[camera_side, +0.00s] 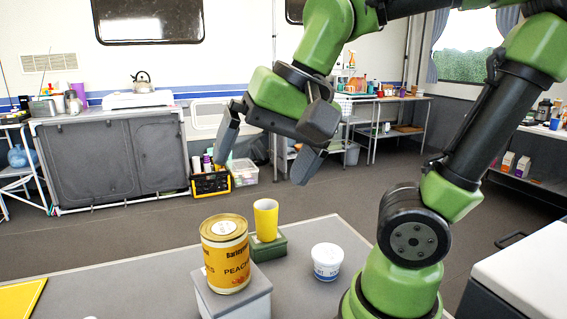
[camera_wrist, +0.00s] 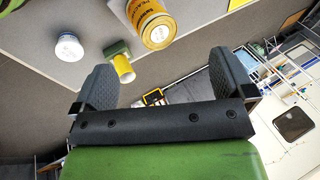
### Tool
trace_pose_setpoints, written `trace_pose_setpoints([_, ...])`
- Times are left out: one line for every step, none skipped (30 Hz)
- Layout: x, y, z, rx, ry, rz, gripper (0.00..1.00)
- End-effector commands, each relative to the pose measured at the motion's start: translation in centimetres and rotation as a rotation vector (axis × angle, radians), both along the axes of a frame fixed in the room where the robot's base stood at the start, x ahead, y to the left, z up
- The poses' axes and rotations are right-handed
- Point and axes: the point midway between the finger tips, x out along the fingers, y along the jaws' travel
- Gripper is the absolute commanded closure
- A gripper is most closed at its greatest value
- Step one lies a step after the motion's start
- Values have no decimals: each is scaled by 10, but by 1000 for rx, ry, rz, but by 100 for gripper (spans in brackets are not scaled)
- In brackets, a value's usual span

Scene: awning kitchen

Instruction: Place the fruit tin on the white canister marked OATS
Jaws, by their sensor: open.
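The fruit tin (camera_side: 226,256), yellow with a gold lid and a PEACHES label, stands upright on a pale, square-sided container (camera_side: 234,297). No OATS marking is readable on this container. In the wrist view the tin (camera_wrist: 153,26) is at the top centre, with part of the pale container (camera_wrist: 118,8) beside it. A small round white tub (camera_side: 326,262) with blue print stands to the right; its print is too small to read. My gripper (camera_side: 263,160) is open and empty, above and apart from the tin. In the wrist view its fingers (camera_wrist: 166,78) are spread wide.
A yellow cup (camera_side: 266,219) stands on a green box (camera_side: 268,247) just behind the tin, to its right. A yellow flat item (camera_side: 20,298) lies at the table's left edge. The grey table (camera_side: 150,280) has bare room left of the tin and around the white tub.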

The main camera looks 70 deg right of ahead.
Motion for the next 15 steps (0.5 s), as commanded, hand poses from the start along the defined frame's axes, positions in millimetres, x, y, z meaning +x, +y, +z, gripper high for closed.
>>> trace_pose_setpoints([-9,1,0,-36,-70,98,0])
trace_pose_setpoints([-14,1,0,-61,-106,159,0])
trace_pose_setpoints([-18,2,-1,-92,-150,226,0])
trace_pose_setpoints([-21,2,-2,-115,-178,270,0])
trace_pose_setpoints([-23,3,-2,-133,-200,306,0])
trace_pose_setpoints([-26,3,-3,-157,-226,345,0])
trace_pose_setpoints([-27,3,-4,-170,-239,368,0])
trace_pose_setpoints([-28,3,-4,-182,-252,385,0])
trace_pose_setpoints([-29,3,-4,-193,-262,402,0])
trace_pose_setpoints([-29,3,-4,-197,-266,410,0])
trace_pose_setpoints([-29,3,-5,-200,-268,413,0])
trace_pose_setpoints([-29,4,-5,-201,-269,417,0])
trace_pose_setpoints([-29,4,-5,-201,-269,417,0])
trace_pose_setpoints([-29,4,-5,-201,-267,417,0])
trace_pose_setpoints([-29,4,-5,-201,-267,416,0])
